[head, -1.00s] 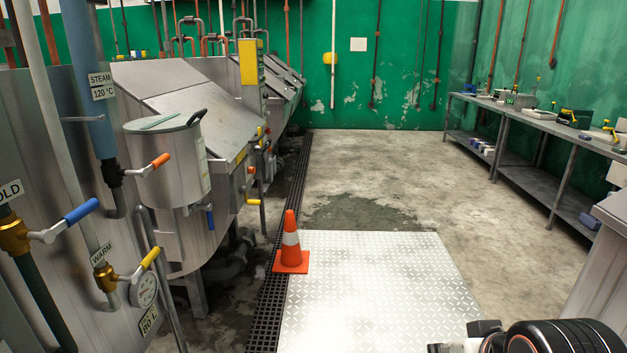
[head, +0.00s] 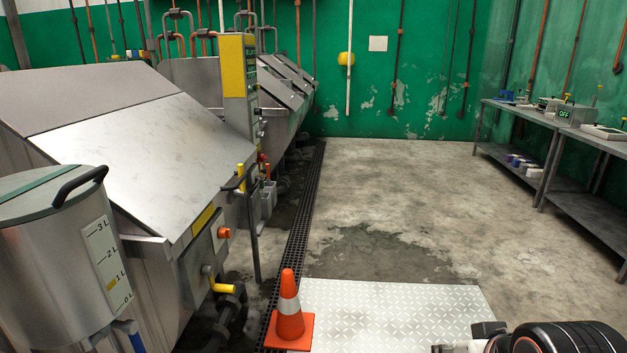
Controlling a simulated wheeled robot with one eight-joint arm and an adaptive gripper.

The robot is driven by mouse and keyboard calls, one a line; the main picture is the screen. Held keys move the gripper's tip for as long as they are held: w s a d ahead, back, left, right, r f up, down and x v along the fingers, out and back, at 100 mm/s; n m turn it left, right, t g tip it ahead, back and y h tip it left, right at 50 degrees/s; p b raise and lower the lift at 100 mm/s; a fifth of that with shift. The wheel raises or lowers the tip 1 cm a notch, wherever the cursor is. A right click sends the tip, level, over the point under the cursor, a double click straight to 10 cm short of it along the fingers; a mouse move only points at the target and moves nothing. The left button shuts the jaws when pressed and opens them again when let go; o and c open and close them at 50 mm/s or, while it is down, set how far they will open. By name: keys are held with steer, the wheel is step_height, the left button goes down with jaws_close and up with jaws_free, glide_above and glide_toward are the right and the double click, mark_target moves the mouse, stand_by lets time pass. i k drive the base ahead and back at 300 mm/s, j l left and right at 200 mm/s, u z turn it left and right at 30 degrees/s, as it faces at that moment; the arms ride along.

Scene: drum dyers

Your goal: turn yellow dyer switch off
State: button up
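The nearest dyer (head: 150,125) is a grey metal drum machine with a sloped lid at the left. A yellow plate (head: 203,218) is on its front edge. Below that plate, a grey box carries an orange-red knob (head: 223,233), which may be a switch; its setting is too small to tell. A tall control column (head: 238,80) with a yellow panel stands behind the lid, with small red and yellow parts low on it. My gripper's fingers do not show; only part of my arm is at the bottom right.
A measuring tank (head: 60,260) stands at the near left. A yellow valve handle (head: 222,287) sticks out below the dyer. An orange cone (head: 289,315) stands by the floor drain (head: 300,215). Workbenches (head: 565,137) line the right wall. The middle floor is clear.

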mark_target(261, 158)
steer(key=i+l+u, duration=0.15)
steer(key=i+u, duration=0.15)
steer(key=i, duration=0.25)
steer(key=i+l+u, duration=0.3)
steer(key=i, duration=0.2)
steer(key=i+l+u, duration=0.35)
steer(key=i, duration=0.15)
steer(key=i+l, duration=0.45)
steer(key=i+l+u, duration=0.1)
steer(key=i+l, duration=0.3)
steer(key=i+l+u, duration=0.1)
steer(key=i+l, duration=0.3)
steer(key=l, duration=0.2)
steer(key=i+l, duration=0.4)
steer(key=l, duration=0.15)
